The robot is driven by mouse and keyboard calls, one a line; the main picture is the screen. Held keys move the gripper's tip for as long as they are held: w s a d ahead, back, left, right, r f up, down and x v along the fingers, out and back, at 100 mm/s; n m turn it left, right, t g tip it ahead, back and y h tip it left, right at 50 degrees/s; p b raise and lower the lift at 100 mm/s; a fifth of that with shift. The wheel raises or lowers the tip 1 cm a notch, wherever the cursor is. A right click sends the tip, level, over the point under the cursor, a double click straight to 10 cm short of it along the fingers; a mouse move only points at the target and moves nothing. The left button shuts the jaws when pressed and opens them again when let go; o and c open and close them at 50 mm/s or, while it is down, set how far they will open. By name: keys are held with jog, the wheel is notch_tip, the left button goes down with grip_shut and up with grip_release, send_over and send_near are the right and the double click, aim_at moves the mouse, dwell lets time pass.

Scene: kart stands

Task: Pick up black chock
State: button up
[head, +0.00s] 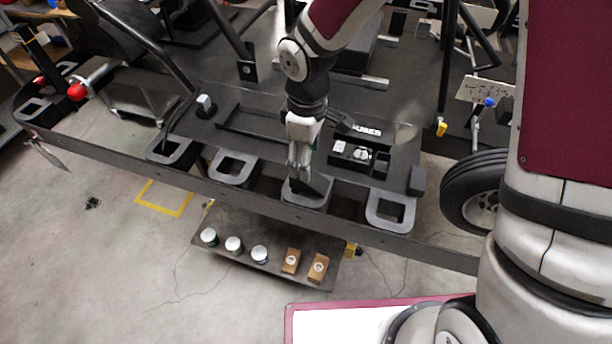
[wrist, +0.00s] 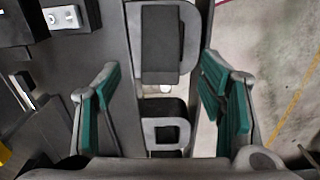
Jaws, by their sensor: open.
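The black chock (head: 318,187) is a dark block lying on a grey square ring (head: 302,200) at the kart stand's near edge. In the wrist view the chock (wrist: 162,45) lies across the upper ring (wrist: 188,45), between the lines of my fingers and ahead of them. My gripper (head: 301,174) points down over this ring in the head view and partly hides the chock. In the wrist view my gripper (wrist: 160,75) is open, with a green-padded finger on each side and nothing held. I cannot tell the remaining height above the chock.
Other grey rings (head: 236,168) line the long rail. A black box with a white disc (head: 360,155) and a dark block (head: 417,181) are to the right. A lower shelf (head: 225,246) holds cans and small brown boxes. A wheel (head: 476,200) stands at right.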

jog(key=shift+f+p, duration=0.3)
jog(key=shift+f, duration=3.15)
jog(key=c, duration=1.3)
